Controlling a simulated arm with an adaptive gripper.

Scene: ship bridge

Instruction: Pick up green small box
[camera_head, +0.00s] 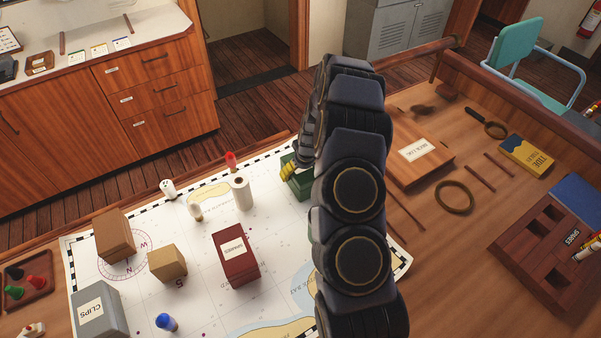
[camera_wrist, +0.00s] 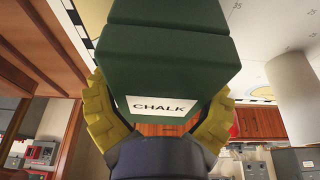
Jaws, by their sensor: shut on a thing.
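The green small box (camera_head: 298,184) is at the far right part of the chart, partly hidden behind my arm in the head view. In the wrist view the green box (camera_wrist: 170,55) fills the upper middle, and its white label reads CHALK. My gripper (camera_wrist: 160,118) has its yellow fingers on both sides of the box, shut on it. In the head view, part of my gripper's yellow fingers (camera_head: 289,171) shows at the box's left edge. I cannot tell whether the box touches the chart or is a little above it.
On the chart (camera_head: 205,290) stand a dark red box (camera_head: 236,258), a white cylinder (camera_head: 241,193), a tan box (camera_head: 167,263), a brown box (camera_head: 115,236) and a grey CLIPS box (camera_head: 98,310). A brown logbook box (camera_head: 418,160) and a slotted rack (camera_head: 545,250) lie right of my arm.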

